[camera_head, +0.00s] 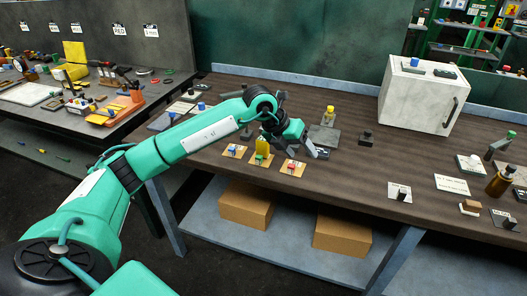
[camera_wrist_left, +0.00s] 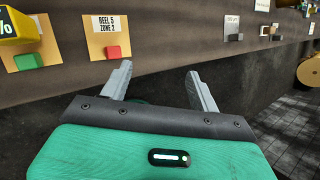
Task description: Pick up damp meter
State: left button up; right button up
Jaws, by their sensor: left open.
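A yellow device, likely the damp meter (camera_head: 262,146), stands at the middle card near the table's front edge in the head view. In the left wrist view its yellow body with a "%" mark (camera_wrist_left: 18,27) is cut off at the top left corner. My left gripper (camera_head: 318,150) is just right of it, above the table's front edge. In the left wrist view the gripper's two fingers (camera_wrist_left: 158,72) are spread apart with nothing between them. My right gripper is in neither view.
Tan cards with a blue block (camera_head: 234,151) and a red block (camera_head: 292,168) flank the meter. A yellow-capped bottle (camera_head: 328,117) and a dark block (camera_head: 366,137) stand behind. A white cabinet (camera_head: 415,95) stands back right. The table middle is mostly clear.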

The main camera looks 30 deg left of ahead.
aim_at(262, 140)
pick_arm(q)
jog(key=a+r+n+y, duration=0.1)
jog(key=a+r+y, duration=0.15)
jog(key=a, duration=0.45)
jog(key=a+r+n+y, duration=0.1)
jog(key=a+r+y, duration=0.1)
jog(key=a+y, duration=0.3)
jog(key=shift+g+h, duration=0.3)
jog(key=shift+h, duration=0.35)
jog(key=x, duration=0.2)
jog(key=a+x, duration=0.1)
jog(key=x, duration=0.2)
jog(key=a+p+x, duration=0.1)
jog(key=x, duration=0.2)
jog(key=shift+w+f, duration=0.35)
jog(key=shift+f, duration=0.4)
jog(key=p+x, duration=0.1)
jog(key=x, duration=0.3)
jog(key=shift+f, duration=0.1)
jog(key=c, duration=1.2)
jog(key=shift+c, duration=0.6)
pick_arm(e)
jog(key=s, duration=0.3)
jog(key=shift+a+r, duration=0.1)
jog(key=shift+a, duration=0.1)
